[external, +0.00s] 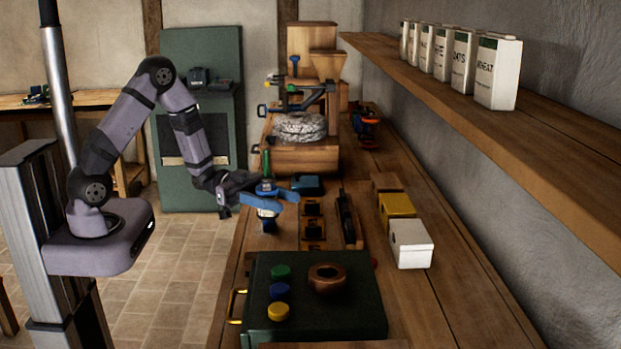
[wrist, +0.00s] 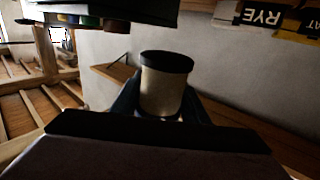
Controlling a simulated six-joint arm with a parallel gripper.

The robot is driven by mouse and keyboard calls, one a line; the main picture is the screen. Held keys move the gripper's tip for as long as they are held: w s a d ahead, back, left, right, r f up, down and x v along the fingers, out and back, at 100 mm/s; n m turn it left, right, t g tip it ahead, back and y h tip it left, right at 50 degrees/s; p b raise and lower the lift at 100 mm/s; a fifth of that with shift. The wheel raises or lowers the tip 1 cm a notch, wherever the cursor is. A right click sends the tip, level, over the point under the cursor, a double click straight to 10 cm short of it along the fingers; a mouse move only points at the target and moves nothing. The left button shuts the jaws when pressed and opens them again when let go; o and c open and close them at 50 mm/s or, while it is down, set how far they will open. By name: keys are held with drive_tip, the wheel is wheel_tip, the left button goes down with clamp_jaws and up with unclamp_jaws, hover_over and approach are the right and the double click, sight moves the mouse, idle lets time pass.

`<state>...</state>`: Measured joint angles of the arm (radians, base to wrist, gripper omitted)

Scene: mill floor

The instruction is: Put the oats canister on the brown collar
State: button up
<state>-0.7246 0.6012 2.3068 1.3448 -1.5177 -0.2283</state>
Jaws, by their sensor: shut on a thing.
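My gripper (external: 268,198), with blue fingers, is shut on a pale canister above the left edge of the bench. In the wrist view the cream canister (wrist: 163,92) with a dark lid sits between the fingers. No label on it is readable, so I cannot confirm it is the oats one. In the external view only a small pale part of it (external: 267,213) shows below the fingers. The brown collar (external: 328,278) is a ring lying on top of the dark green box (external: 345,318) at the near end, nearer the camera than my gripper and to its right.
Green, blue and yellow knobs (external: 279,291) stand left of the collar. A white box (external: 411,245) and a yellow box (external: 397,207) stand behind it to the right. A dark rack (external: 312,228) is right of my gripper. A shelf (external: 500,124) with labelled packets overhangs the right.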

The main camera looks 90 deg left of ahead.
drive_tip(key=d+m+g+h, duration=0.1)
drive_tip(key=d, duration=0.2)
drive_tip(key=d+r+m+g+h, duration=0.1)
drive_tip(key=d, duration=0.3)
drive_tip(key=w+d+m+g+h, duration=0.1)
drive_tip(key=d, duration=0.3)
drive_tip(key=shift+d+r+h+b, duration=0.2)
drive_tip(key=shift+r+h+b, duration=0.1)
drive_tip(key=shift+b, duration=0.1)
drive_tip(key=shift+w+d+r+m+g+h, duration=1)
drive_tip(key=shift+w+d+r+g, duration=0.5)
drive_tip(key=shift+w+d+r, duration=2.1)
drive_tip(key=shift+s+d+f+p, duration=0.15)
drive_tip(key=shift+s+f, duration=0.1)
drive_tip(key=shift+f, duration=1.6)
drive_tip(key=shift+s+d+f+p, duration=0.2)
drive_tip(key=shift+s+f, duration=0.05)
drive_tip(key=shift+f, duration=1.55)
drive_tip(key=shift+s+d+f+p, duration=0.15)
drive_tip(key=shift+s+f, duration=0.1)
drive_tip(key=shift+f, duration=1.6)
drive_tip(key=shift+f, duration=0.1)
drive_tip(key=shift+f, duration=0.1)
drive_tip(key=o, duration=1.2)
